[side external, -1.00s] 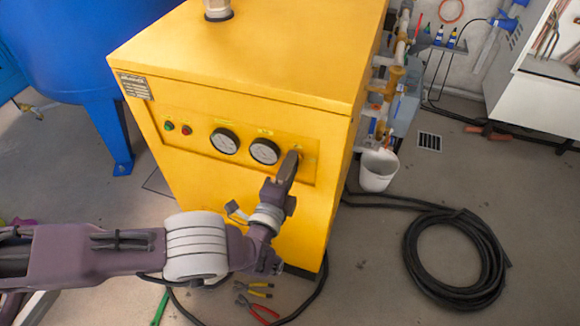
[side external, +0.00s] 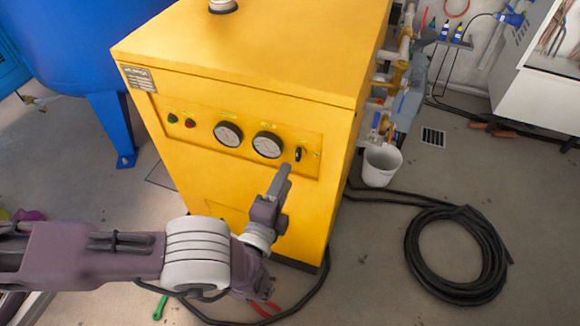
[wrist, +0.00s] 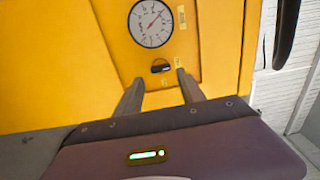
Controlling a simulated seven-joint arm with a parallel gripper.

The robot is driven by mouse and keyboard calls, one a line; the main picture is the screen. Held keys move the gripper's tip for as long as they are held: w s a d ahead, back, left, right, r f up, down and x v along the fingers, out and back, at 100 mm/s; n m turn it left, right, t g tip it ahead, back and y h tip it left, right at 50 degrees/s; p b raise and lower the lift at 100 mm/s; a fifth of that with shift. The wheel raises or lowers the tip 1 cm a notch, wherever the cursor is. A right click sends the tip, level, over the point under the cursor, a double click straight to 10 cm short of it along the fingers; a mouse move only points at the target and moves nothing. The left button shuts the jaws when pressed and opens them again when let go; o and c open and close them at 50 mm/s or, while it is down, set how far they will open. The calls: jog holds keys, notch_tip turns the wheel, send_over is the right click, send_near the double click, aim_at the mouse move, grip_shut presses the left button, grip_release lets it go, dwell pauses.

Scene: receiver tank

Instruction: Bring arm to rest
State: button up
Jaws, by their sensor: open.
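My gripper (side external: 281,180) is in front of the yellow cabinet (side external: 225,55), below and apart from the black switch (side external: 298,154) at the right end of its control panel. In the wrist view, my gripper's two fingers (wrist: 159,87) stand apart with nothing between them. The black knob of the switch (wrist: 160,67) lies just beyond the fingertips, turned roughly sideways in that view. A round gauge (wrist: 151,23) sits above it.
Two gauges, a green button (side external: 172,118) and a red button (side external: 190,123) share the panel. A white bucket (side external: 381,164) and a coiled black hose (side external: 456,255) lie on the floor to the right. A blue tank (side external: 85,45) stands at left.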

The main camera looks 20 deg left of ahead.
jog(key=shift+s, duration=0.35)
jog(key=a+r+n+g+y, duration=0.8)
jog(key=a+r+n+y, duration=0.25)
jog(key=a+r, duration=0.9)
jog(key=s+a+r+n+g+h, duration=0.25)
jog(key=s+a+r+g, duration=0.2)
jog(key=s, duration=0.45)
jog(key=s+a+r+n+g+h, duration=0.25)
jog(key=s+a+r, duration=0.3)
jog(key=s, duration=0.45)
jog(key=s+d+r+n+t+h, duration=0.2)
jog(key=s+d+h, duration=0.3)
jog(key=s, duration=0.4)
jog(key=shift+d+r+t, duration=0.2)
jog(key=shift+r+t, duration=0.1)
jog(key=shift+r, duration=0.05)
